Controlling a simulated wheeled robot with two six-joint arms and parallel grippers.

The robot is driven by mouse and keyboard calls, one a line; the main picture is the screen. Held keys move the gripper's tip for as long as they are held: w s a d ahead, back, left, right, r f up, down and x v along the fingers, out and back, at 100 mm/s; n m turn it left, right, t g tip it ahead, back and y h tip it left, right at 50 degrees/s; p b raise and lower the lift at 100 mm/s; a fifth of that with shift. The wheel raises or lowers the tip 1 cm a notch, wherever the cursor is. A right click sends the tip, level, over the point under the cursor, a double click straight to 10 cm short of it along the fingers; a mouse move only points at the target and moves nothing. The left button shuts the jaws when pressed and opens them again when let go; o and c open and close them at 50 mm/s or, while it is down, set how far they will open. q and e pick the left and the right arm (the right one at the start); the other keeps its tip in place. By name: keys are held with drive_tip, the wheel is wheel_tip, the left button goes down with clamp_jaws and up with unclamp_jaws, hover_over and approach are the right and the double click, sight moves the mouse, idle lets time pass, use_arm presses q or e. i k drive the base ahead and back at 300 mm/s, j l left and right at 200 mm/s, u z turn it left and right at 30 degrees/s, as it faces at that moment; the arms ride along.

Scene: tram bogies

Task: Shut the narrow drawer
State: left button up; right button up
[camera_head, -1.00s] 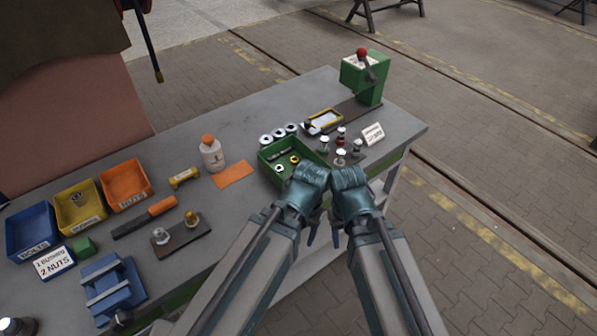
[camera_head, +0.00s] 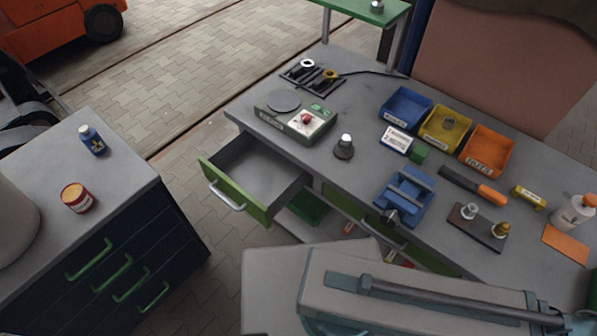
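The narrow drawer (camera_head: 236,192) with a green front and a pale bar handle (camera_head: 226,196) is pulled out at the left end of the grey workbench (camera_head: 345,85). Its grey inside looks empty. A second green drawer front (camera_head: 375,236) with its own handle is to the right, partly hidden by my arm; I cannot tell whether it is fully shut. My arm's links cross the bottom right of the view.
A dark blue cabinet (camera_head: 125,262) with green handles stands to the left, with a blue bottle (camera_head: 92,140) and a red tin (camera_head: 77,198) on top. Paved floor (camera_head: 222,262) separates it from the bench. A blue vise (camera_head: 405,195) sits near the bench edge.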

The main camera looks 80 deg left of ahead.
sight(260, 180)
drive_tip(key=k+j+u, duration=0.2)
drive_tip(key=u, duration=3.3)
